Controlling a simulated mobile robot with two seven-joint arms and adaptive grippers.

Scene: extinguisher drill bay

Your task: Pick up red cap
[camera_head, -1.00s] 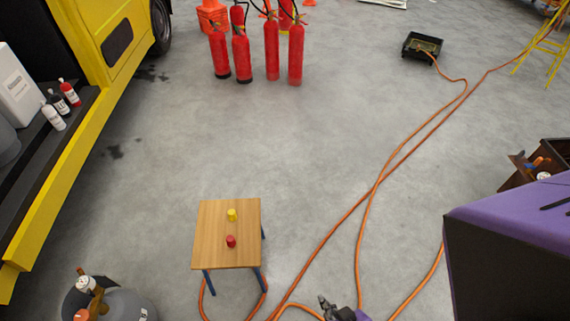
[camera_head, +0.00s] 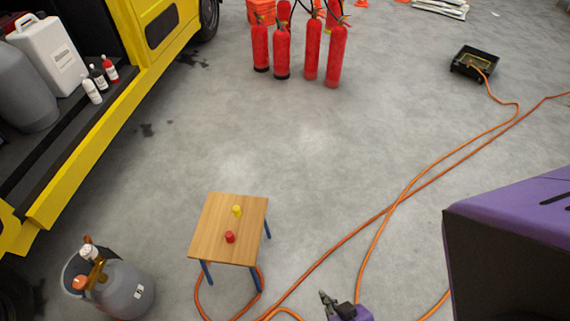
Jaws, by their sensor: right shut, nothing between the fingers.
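The red cap (camera_head: 230,237) stands on a small wooden stool (camera_head: 213,229) with blue legs, near the middle of its top. A yellow cap (camera_head: 237,210) stands just behind it on the same top. My right gripper (camera_head: 323,296) shows at the bottom edge, to the right of the stool and apart from it. It is shut and empty, and most of its arm is out of the picture. My left gripper is not in the picture.
An orange hose (camera_head: 345,237) runs across the floor beside and under the stool. A grey tank (camera_head: 124,289) stands left of the stool. Red extinguishers (camera_head: 335,57) stand at the back. A yellow truck (camera_head: 98,105) is at the left. Open floor lies behind the stool.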

